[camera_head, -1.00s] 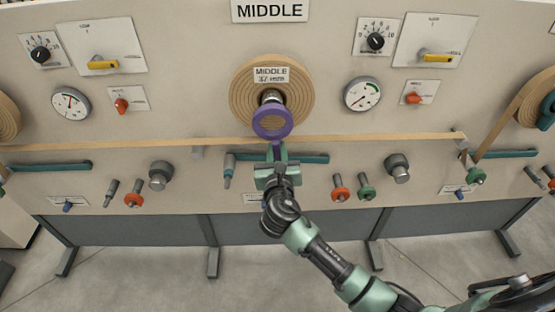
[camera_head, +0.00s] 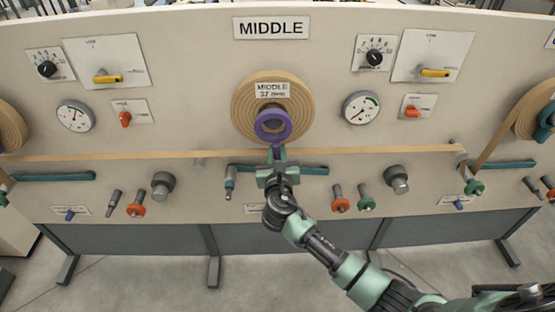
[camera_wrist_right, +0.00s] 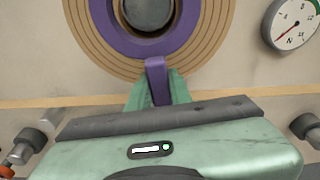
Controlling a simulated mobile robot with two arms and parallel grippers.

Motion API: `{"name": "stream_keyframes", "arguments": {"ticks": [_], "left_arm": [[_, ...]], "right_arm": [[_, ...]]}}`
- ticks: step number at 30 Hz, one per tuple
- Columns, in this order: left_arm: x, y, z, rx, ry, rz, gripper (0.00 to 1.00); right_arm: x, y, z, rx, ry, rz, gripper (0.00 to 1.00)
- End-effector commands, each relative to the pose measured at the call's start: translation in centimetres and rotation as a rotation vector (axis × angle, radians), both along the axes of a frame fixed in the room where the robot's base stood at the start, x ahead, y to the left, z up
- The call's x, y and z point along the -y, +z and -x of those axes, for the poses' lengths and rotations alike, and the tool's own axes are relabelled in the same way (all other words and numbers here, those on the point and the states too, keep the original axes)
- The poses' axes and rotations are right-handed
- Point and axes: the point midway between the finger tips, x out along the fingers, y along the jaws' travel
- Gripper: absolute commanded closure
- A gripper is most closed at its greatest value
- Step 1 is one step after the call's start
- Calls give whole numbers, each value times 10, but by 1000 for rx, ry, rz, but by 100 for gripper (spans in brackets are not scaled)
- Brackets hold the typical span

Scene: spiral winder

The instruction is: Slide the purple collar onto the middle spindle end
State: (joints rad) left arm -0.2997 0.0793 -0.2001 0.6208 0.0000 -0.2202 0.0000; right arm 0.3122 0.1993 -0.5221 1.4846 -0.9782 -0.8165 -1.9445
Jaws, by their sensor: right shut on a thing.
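The purple collar (camera_head: 258,126) is a ring with a short tab pointing down, in front of the middle roll. My right gripper (camera_head: 277,161) is shut on that tab from below. In the right wrist view the collar (camera_wrist_right: 150,47) encircles the dark grey round middle spindle end (camera_wrist_right: 147,10), which sits slightly high in the opening; the top of the ring is cut off. The spindle end also shows inside the ring in the head view (camera_head: 273,125). I cannot tell how deep the collar sits on it. My left gripper is out of view.
The tan wound roll (camera_head: 242,110) lies behind the collar under the MIDDLE sign (camera_head: 271,28). A tan strip (camera_head: 130,153) runs across the panel. A teal bar (camera_head: 312,170) and several knobs, such as a grey one (camera_head: 396,180), stick out beside my right arm.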

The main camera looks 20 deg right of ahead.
Motion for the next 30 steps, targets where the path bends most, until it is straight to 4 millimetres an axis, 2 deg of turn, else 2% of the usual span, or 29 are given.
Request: {"name": "stream_keyframes", "arguments": {"ticks": [18,30], "left_arm": [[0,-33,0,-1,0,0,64],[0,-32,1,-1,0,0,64]], "right_arm": [[13,0,-46,3,0,1,100],[15,-1,-53,2,0,1,100]]}}
